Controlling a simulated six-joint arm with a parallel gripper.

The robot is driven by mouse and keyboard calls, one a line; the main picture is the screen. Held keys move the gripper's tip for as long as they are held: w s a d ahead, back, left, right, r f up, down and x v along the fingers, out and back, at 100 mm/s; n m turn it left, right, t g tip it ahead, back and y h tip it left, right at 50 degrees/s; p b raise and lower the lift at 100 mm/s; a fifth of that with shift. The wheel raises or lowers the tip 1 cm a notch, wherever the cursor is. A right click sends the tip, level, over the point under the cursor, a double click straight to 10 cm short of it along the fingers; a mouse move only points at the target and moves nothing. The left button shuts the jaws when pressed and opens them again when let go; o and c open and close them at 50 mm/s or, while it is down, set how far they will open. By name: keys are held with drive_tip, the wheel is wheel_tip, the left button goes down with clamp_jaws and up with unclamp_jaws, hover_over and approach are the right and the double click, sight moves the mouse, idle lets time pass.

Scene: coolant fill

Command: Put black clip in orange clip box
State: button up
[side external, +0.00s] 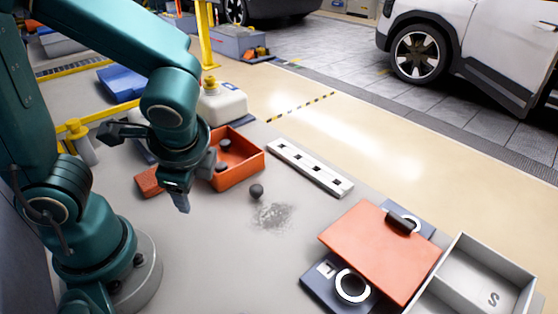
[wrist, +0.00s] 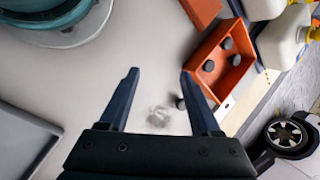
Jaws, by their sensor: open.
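A small round black clip (side external: 256,191) lies on the grey table, just outside the orange clip box (side external: 252,172). In the wrist view the same clip (wrist: 181,103) shows beside my right finger, partly hidden by it. The orange clip box (wrist: 243,72) is open at the top and holds a few similar black clips (wrist: 208,66). My gripper (side external: 180,200) is above the table, left of the loose clip in the side view.
An orange block (side external: 148,181) lies left of the box. A white slotted strip (side external: 310,167) lies to its right. An orange plate with a black handle-like piece (side external: 380,250) and a grey tray (side external: 485,275) are at front right.

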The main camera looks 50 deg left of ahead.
drive_tip(key=d+r+n+t+h, duration=0.3)
drive_tip(key=r+n+t+h, duration=0.1)
drive_tip(key=n, duration=0.5)
wheel_tip(320, 180, up, 2)
drive_tip(key=shift+r+h, duration=0.1)
drive_tip(key=shift+h, duration=0.4)
drive_tip(key=shift+o, duration=0.6)
drive_tip(key=shift+d+r+n, duration=0.2)
drive_tip(key=shift+n, duration=0.1)
drive_tip(key=shift+w, duration=0.1)
drive_tip(key=n+g, duration=0.3)
drive_tip(key=g, duration=0.1)
hover_over(256, 187)
drive_tip(key=f, duration=0.6)
drive_tip(key=shift+w+d+f, duration=0.25)
drive_tip(key=shift+f, duration=0.15)
drive_tip(key=shift+g, duration=0.7)
drive_tip(key=shift+s+a+f, duration=0.1)
drive_tip(key=shift+s+f, duration=0.05)
drive_tip(key=shift+f, duration=1.8)
drive_tip(key=shift+s+a+f, duration=0.1)
drive_tip(key=shift+f, duration=1.8)
clamp_jaws()
